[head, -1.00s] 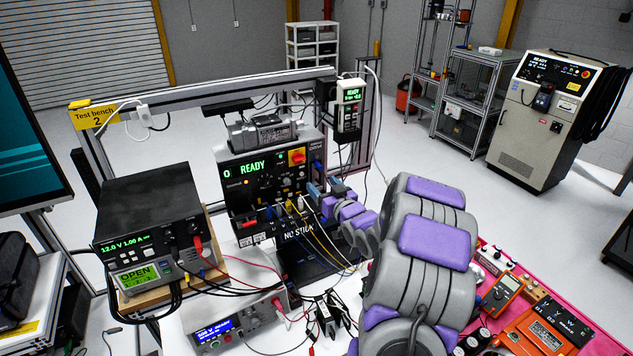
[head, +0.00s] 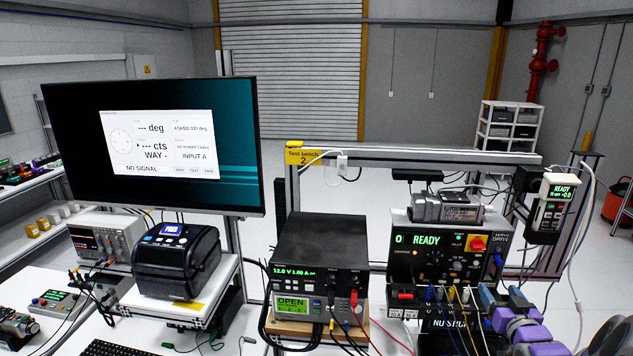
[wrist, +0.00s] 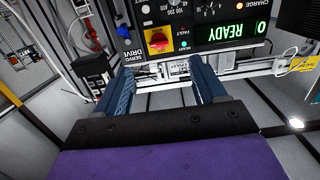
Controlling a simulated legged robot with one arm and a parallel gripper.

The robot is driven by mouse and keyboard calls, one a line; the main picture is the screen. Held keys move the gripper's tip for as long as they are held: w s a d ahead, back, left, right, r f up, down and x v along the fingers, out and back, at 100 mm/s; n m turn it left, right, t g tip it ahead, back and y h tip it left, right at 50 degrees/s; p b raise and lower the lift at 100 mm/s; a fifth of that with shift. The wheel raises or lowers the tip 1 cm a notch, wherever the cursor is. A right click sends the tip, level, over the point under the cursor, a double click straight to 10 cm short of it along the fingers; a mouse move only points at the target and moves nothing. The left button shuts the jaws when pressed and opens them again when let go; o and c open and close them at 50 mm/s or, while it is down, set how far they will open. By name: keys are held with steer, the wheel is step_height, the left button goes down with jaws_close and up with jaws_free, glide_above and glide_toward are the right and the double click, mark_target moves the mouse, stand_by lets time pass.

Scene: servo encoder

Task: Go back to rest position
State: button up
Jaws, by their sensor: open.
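My gripper (head: 503,298) is at the lower right of the head view, just right of the servo drive (head: 415,268). Its blue fingers are apart and nothing shows between them. In the wrist view my gripper (wrist: 163,82) also shows open and empty, with the servo drive's front panel (wrist: 205,16) upside down beyond the fingertips. The drive's display reads READY. Whether the fingers touch anything is not clear. Most of my arm is cut off at the lower right of the head view.
A black power supply (head: 318,252) stands left of the drive. A label printer (head: 176,262) and a large monitor (head: 235,150) reading NO SIGNAL are further left. A handheld READY unit (head: 550,210) hangs at the right. Cables (head: 462,320) run below the drive.

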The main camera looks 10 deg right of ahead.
steer(key=s+a+f+n+g+y+b, duration=0.1)
steer(key=s+a+f+g+b, duration=0.4)
steer(key=a, duration=0.5)
steer(key=s+a+f+g+b, duration=0.2)
steer(key=a+f+g+b, duration=0.25)
steer(key=a+f, duration=0.4)
steer(key=s+a+f+g+y+b, duration=0.1)
steer(key=s+a+g+b, duration=0.2)
steer(key=s+a, duration=0.3)
steer(key=s+a+f+n+g+y+b, duration=0.1)
steer(key=s+a, duration=0.6)
steer(key=s, duration=0.7)
steer(key=s+a+f+g+y+b, duration=0.1)
steer(key=s+a+f+g+b, duration=0.2)
steer(key=s, duration=0.7)
steer(key=a+g+b, duration=0.2)
steer(key=a, duration=0.2)
steer(key=shift+s+a+f+n+b, duration=0.2)
steer(key=shift+s+f+n+b, duration=0.05)
steer(key=shift+s+n+b, duration=0.15)
